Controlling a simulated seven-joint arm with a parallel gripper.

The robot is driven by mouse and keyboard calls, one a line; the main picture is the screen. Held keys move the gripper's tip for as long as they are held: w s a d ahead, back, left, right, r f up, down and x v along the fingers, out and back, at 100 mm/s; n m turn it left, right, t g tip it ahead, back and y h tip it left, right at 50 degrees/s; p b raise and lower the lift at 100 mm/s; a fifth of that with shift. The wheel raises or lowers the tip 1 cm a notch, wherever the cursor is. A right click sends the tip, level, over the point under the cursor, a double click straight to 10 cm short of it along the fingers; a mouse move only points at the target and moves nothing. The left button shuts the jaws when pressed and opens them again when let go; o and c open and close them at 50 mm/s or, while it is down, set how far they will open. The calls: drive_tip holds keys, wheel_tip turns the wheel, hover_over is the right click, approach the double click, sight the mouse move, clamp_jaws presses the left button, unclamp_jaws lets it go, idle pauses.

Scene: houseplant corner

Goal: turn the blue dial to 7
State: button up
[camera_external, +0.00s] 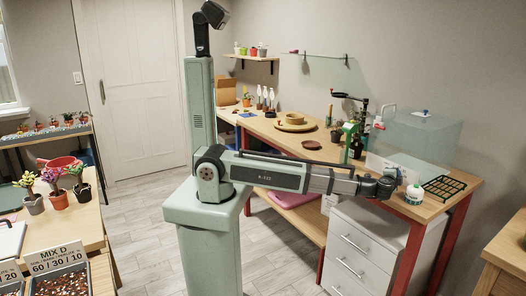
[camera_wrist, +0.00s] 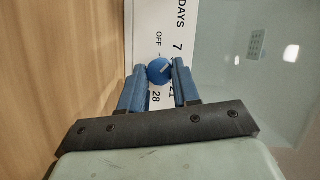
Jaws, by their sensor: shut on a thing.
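The blue dial (camera_wrist: 158,72) sits on a white panel (camera_wrist: 146,18) in the wrist view. The panel is printed DAYS, with 7, OFF, 21 and 28 legible around the dial. A small white mark on the dial appears to lie toward its right side; its exact reading is unclear. My gripper (camera_wrist: 160,67) has its two blue fingers shut on the dial, one on each side. The right finger covers part of the scale. In the external view my gripper (camera_external: 389,184) is at the bench's front right, and I cannot make out the dial there.
A clear tank (camera_external: 432,137) stands on the bench just behind my gripper. White drawers (camera_external: 357,246) stand below.

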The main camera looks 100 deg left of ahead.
drive_tip(key=o, duration=1)
drive_tip(key=shift+o, duration=0.2)
drive_tip(key=shift+d, duration=0.15)
drive_tip(key=v, duration=1.3)
drive_tip(key=shift+s+d, duration=0.25)
drive_tip(key=shift+r, duration=0.1)
